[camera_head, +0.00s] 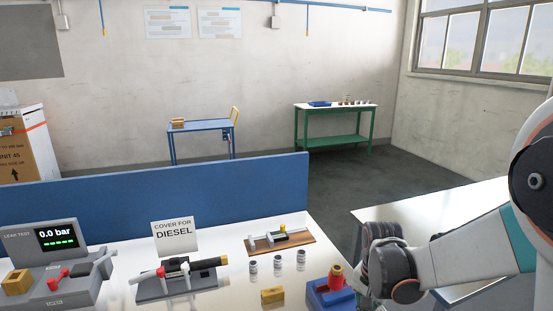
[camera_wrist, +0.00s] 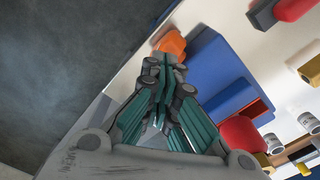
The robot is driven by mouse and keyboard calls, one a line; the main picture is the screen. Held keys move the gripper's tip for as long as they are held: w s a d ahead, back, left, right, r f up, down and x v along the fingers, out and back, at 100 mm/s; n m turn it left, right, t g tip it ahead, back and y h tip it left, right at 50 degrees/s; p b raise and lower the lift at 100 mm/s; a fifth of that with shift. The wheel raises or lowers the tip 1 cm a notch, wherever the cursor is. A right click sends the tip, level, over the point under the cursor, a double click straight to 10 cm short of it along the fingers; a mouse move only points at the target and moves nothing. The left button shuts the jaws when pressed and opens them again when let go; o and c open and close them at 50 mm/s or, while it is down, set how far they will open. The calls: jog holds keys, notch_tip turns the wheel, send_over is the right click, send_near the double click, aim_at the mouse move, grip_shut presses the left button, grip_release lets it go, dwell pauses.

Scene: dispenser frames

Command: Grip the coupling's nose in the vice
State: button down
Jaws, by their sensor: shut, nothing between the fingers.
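The blue vice (camera_head: 322,296) stands on the white bench in front of my arm. It also shows in the wrist view (camera_wrist: 212,75), with an orange part at one end. A red piece with a brass-coloured top (camera_head: 337,276) stands upright at the vice; this may be the coupling. Its red body shows beside the vice in the wrist view (camera_wrist: 241,136). I cannot tell whether its nose is between the jaws. My gripper (camera_wrist: 164,68) is shut and empty, beside the vice and apart from the red piece. In the head view its fingers are hard to make out.
A brass-coloured block (camera_head: 272,295) and several small vials (camera_head: 277,262) stand left of the vice. Further left are a grey fixture (camera_head: 168,290) and the leak tester (camera_head: 50,262). A wooden board (camera_head: 280,243) lies behind. A blue partition (camera_head: 200,196) edges the bench.

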jog(key=shift+a, duration=0.1)
jog(key=shift+s+a, duration=0.2)
jog(key=shift+a, duration=0.35)
jog(key=shift+s+a, duration=0.2)
jog(key=shift+a, duration=0.35)
jog(key=shift+f+b, duration=0.8)
jog(key=shift+f, duration=0.1)
jog(key=shift+d, duration=0.35)
dwell(1.0)
jog(key=shift+w+d, duration=0.2)
jog(key=shift+d, duration=0.15)
dwell(0.7)
jog(key=shift+r, duration=0.15)
jog(key=shift+r+p, duration=0.4)
jog(key=shift+r, duration=0.4)
jog(key=shift+a, duration=0.15)
